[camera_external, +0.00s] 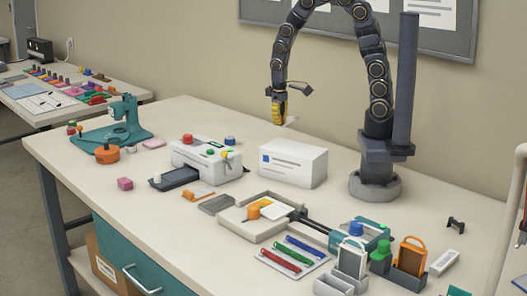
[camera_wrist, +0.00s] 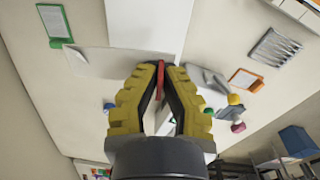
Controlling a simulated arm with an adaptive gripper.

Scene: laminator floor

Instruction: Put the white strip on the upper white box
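My gripper (camera_external: 279,112), with yellow fingers, hangs high above the back of the bench, above and apart from the white boxes. In the wrist view its fingertips (camera_wrist: 160,68) come close together on a thin white strip (camera_wrist: 95,62), which sticks out to the left. The strip also shows as a small pale piece beside the fingertips in the external view (camera_external: 291,121). A narrow red piece lies between the fingers; I cannot tell what it is. A plain white box with a blue-marked label (camera_external: 292,163) stands behind and right of a white machine with coloured knobs (camera_external: 206,160).
A teal press (camera_external: 124,122) stands at the left. A grey-white tray (camera_external: 250,228), a card with coloured pens (camera_external: 290,256) and upright holders (camera_external: 410,262) crowd the front right. Bare bench lies at the front left. A pinboard hangs on the wall behind.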

